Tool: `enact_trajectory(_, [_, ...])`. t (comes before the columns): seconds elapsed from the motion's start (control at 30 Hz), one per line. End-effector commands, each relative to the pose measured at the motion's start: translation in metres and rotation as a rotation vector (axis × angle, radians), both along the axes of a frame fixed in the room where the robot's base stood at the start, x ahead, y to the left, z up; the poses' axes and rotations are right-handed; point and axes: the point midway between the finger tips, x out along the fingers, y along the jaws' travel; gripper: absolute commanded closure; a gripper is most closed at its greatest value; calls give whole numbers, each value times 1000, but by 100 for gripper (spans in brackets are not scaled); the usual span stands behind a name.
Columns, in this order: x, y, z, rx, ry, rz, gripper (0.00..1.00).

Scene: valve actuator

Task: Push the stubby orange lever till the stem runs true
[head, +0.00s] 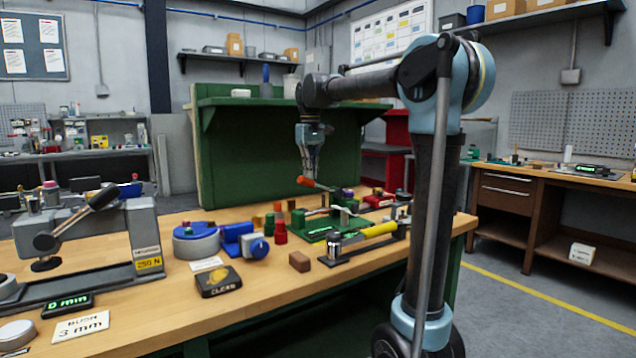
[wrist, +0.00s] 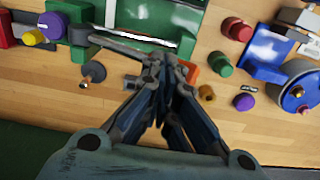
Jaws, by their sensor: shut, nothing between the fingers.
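The stubby orange lever (head: 306,181) has an orange grip on a grey bar that slopes down to a green fixture (head: 322,233) on the bench. In the wrist view the grey bar (wrist: 118,45) runs from the fixture toward my fingers, and part of the orange grip (wrist: 190,70) shows just behind them. My gripper (head: 312,174) points down at the grip, shut and empty. In the wrist view its fingertips (wrist: 167,62) overlap the grip; I cannot tell whether they touch it. I cannot pick out the stem or its alignment.
A yellow-handled lever (head: 380,229) lies in front of the fixture. A grey press (head: 140,238) stands at the far left.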

Motion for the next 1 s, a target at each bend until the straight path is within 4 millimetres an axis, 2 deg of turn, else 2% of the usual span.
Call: enact_trajectory(1.0, [-4,5,-15,0,0,0,100])
